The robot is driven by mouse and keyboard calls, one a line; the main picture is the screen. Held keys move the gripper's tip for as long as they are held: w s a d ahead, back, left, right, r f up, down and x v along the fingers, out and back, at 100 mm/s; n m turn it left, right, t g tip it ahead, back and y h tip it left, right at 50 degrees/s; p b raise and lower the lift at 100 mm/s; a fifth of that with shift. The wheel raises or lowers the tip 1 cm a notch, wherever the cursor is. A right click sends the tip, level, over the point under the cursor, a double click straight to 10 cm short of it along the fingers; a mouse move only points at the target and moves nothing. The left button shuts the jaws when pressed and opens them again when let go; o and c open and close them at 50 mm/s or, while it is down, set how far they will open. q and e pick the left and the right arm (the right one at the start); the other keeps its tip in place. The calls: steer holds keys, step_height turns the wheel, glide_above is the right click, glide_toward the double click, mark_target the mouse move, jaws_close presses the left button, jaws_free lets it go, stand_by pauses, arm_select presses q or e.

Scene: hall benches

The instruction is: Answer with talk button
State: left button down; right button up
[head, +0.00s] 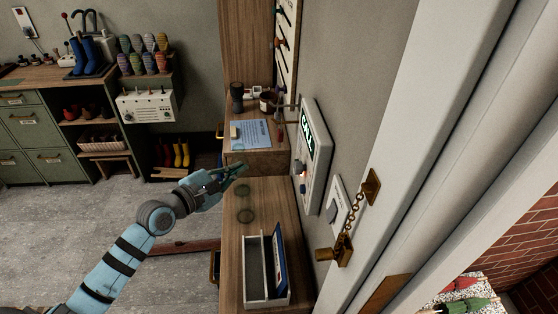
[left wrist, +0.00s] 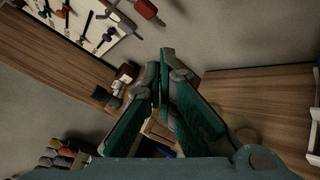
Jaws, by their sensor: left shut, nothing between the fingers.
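A pale wall intercom panel (head: 318,158) hangs on the wall right of the wooden cabinet in the head view. Its dark screen (head: 308,134) shows "CALL" in light green. Small buttons (head: 300,168) sit on its lower face, seen at a steep angle; I cannot tell which is the talk button. My left gripper (head: 240,169) is shut and empty, left of the panel and apart from it, above the wooden counter. In the left wrist view its fingers (left wrist: 159,82) are together with nothing between them; I cannot make out the panel there. My right gripper is not in view.
A white plate with a grey knob (head: 334,205) is below the panel. A brass door chain (head: 348,225) hangs on the white door frame. A light tray (head: 256,270) stands on the near counter. A blue sheet (head: 251,135) lies on the farther surface.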

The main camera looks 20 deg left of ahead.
arm_select(q)
steer(key=n, duration=0.1)
steer(key=d+r+n, duration=0.1)
steer(key=shift+s+d+r+n+h, duration=0.15)
steer(key=shift+s+d+n+h, duration=0.15)
steer(key=shift+n, duration=0.1)
steer(key=shift+w, duration=0.1)
steer(key=w+d+p, duration=0.2)
steer(key=w+d, duration=0.1)
steer(key=d, duration=0.4)
steer(key=shift+w+d+p, duration=0.3)
steer(key=shift+w+d, duration=0.1)
steer(key=shift+d, duration=0.1)
stand_by(0.8)
steer(key=shift+w+d+f, duration=0.25)
steer(key=shift+d, duration=0.2)
